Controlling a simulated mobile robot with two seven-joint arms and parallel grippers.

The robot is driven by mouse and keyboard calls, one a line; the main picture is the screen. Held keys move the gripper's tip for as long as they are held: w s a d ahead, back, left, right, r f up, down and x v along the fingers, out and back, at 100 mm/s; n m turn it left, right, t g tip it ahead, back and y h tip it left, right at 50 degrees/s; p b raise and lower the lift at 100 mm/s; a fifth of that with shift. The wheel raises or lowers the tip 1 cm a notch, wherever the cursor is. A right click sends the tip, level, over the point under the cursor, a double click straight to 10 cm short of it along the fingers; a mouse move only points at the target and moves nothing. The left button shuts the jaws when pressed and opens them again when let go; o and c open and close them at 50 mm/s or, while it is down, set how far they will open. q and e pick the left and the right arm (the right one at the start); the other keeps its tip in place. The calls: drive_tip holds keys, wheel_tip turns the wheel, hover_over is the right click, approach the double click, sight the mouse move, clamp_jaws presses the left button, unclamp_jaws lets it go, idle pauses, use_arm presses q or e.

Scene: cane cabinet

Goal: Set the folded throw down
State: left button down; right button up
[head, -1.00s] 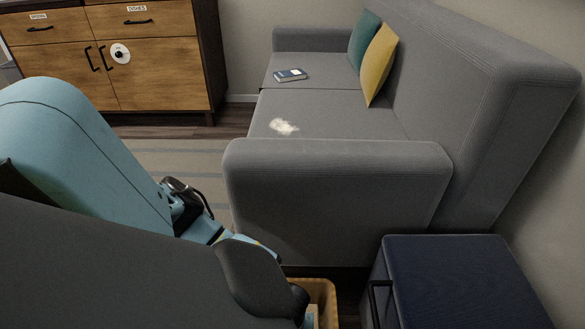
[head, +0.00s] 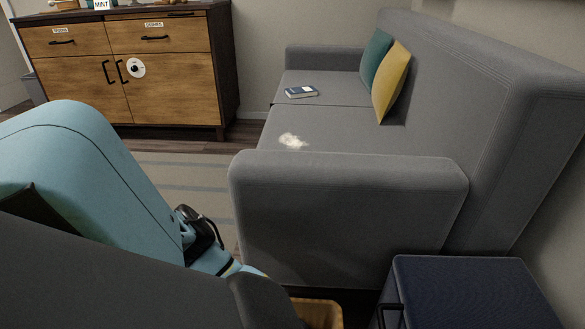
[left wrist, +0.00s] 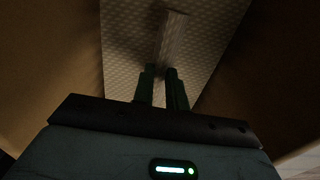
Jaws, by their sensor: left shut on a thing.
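In the left wrist view my left gripper (left wrist: 162,88) points down between brown walls. Its two dark green fingers are close together, shut on a raised ridge of a pale, dotted surface (left wrist: 200,45), which I take to be the folded throw. The light is dim, and its full outline and underside are hidden. In the head view my arm covers the lower left and the gripper is out of sight. My right gripper is in neither view.
A tan box (head: 318,313) stands below the grey sofa's (head: 345,215) near arm. The sofa holds a white patch (head: 293,141), a book (head: 301,92), a yellow cushion (head: 391,80) and a teal cushion (head: 375,52). A navy cabinet (head: 470,290) stands lower right, a wooden sideboard (head: 180,85) behind.

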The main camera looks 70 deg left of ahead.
use_arm(q)
drive_tip(key=shift+f, duration=0.2)
drive_tip(key=c, duration=1.4)
unclamp_jaws()
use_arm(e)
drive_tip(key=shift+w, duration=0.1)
use_arm(q)
drive_tip(key=shift+r, duration=0.2)
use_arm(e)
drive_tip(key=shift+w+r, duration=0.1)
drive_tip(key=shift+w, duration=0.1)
